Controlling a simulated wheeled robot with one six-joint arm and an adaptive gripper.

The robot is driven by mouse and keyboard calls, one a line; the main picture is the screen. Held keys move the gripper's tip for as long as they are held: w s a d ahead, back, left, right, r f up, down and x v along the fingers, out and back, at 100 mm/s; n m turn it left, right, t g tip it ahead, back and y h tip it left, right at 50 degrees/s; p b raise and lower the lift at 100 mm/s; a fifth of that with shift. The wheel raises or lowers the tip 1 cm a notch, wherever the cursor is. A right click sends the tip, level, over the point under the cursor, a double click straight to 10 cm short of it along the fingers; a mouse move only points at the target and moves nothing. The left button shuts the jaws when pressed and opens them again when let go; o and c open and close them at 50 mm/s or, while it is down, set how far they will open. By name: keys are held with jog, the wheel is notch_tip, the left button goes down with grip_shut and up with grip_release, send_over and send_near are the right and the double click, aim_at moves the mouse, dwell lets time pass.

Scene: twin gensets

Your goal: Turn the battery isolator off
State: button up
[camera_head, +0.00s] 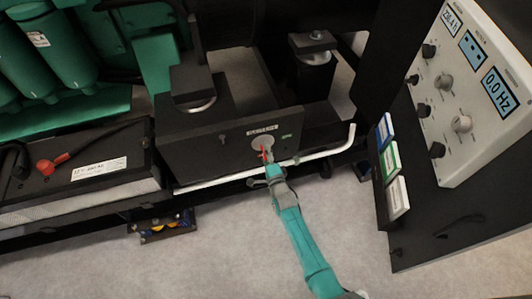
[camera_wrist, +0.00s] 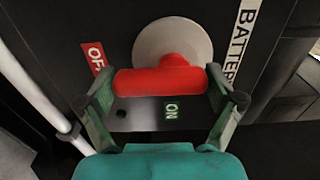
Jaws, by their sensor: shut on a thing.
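The battery isolator has a red handle (camera_wrist: 160,82) on a pale round disc (camera_wrist: 172,42), set in a dark panel (camera_wrist: 100,20). In the wrist view a red OFF label (camera_wrist: 96,57) lies left of the disc and a green ON label (camera_wrist: 171,110) lies below the handle. My gripper (camera_wrist: 165,96) is shut on the handle, with one finger at each end of the bar. In the head view my gripper (camera_head: 268,166) reaches the small red handle (camera_head: 265,154) from below.
A white rail (camera_head: 335,146) runs along the panel's lower edge, close to my gripper. A black battery (camera_head: 75,172) with a red terminal stands left. A control cabinet (camera_head: 465,90) with dials and displays stands right. Bare floor (camera_head: 225,255) lies in front.

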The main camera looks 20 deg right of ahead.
jog(key=o, duration=0.8)
jog(key=s, duration=1.2)
